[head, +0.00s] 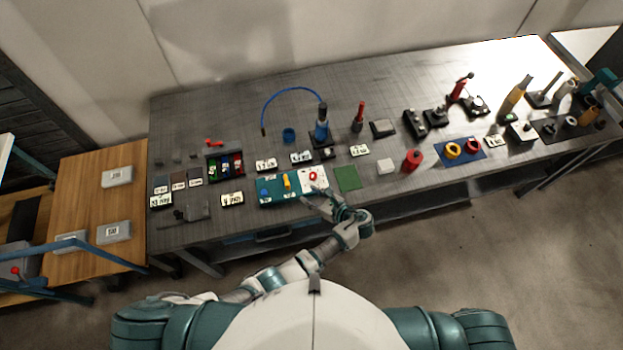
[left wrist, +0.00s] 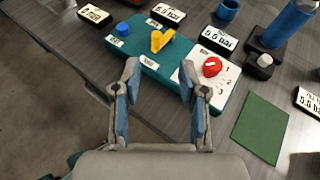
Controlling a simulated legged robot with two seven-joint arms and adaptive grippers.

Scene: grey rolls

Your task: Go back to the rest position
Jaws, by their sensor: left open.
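My left gripper (head: 326,204) is open and empty. It hovers at the front edge of the grey workbench (head: 375,85), close to a teal board (head: 275,200). In the left wrist view its two fingers (left wrist: 158,95) are spread apart, with the teal board (left wrist: 228,110) beyond them. The board carries a blue knob (left wrist: 123,29), a yellow handle (left wrist: 160,40) and a red knob (left wrist: 211,67) on a white panel. No object is between the fingers. My right gripper is not in the head view.
A green mat (head: 347,178) lies right of the board. A blue pump-like tool (head: 322,125) with a hose stands behind. A red cylinder (head: 412,160) and a blue mat (head: 460,151) with rings are further right. A wooden table (head: 95,190) adjoins the left. Floor in front is clear.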

